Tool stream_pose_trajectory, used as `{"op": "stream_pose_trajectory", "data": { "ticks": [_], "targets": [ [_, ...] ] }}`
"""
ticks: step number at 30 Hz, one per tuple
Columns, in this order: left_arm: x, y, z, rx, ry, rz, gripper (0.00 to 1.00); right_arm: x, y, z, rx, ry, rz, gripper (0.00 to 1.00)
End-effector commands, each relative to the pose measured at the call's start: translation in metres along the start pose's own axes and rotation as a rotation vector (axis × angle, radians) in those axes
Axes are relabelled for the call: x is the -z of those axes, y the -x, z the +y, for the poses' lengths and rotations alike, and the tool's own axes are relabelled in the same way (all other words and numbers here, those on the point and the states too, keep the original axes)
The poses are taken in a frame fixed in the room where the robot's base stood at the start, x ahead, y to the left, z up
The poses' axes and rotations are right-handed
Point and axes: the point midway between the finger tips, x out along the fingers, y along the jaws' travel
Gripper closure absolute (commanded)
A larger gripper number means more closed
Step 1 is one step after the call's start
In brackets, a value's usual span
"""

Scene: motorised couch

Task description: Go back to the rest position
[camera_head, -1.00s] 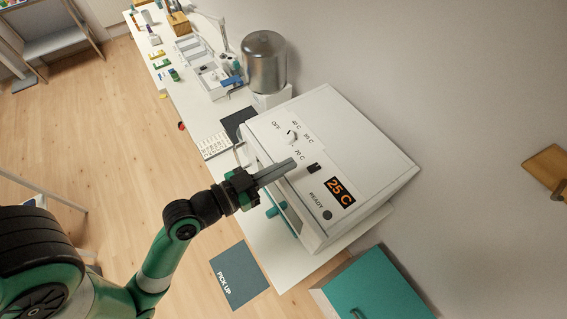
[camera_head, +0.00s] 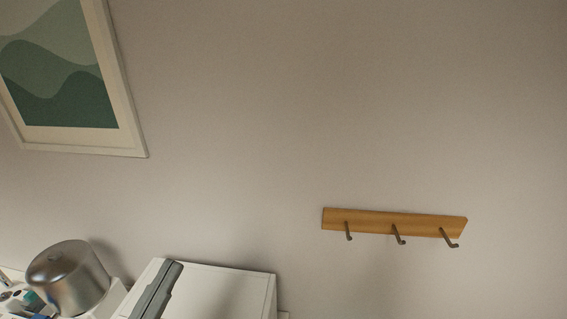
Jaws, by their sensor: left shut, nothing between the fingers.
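The rest of my left arm is below the frame. My right gripper is not in view.
A shiny metal canister (camera_head: 68,278) stands left of the cabinet at the lower left. A wooden rail (camera_head: 385,222) with three hooks is on the wall. A framed green picture (camera_head: 60,85) hangs at the upper left. Most of the view is bare wall.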

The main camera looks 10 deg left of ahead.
Motion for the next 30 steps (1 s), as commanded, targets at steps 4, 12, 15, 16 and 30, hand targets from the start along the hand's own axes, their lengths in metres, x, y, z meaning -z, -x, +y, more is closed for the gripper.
{"op": "stream_pose_trajectory", "data": {
  "ticks": [4,12,15,16,30],
  "targets": [
    [0.134,-0.056,0.004,-0.005,-0.019,0.238,1.00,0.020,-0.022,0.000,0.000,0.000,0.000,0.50],
    [0.270,-0.081,-0.017,0.090,0.055,0.467,1.00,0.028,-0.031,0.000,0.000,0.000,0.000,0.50],
    [0.256,-0.085,-0.026,0.119,0.118,0.427,1.00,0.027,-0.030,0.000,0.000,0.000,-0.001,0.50],
    [0.256,-0.085,-0.026,0.115,0.128,0.426,1.00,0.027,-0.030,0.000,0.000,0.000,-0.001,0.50],
    [0.255,-0.085,-0.025,0.112,0.135,0.427,1.00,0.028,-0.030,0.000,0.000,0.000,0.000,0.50]
  ]
}}
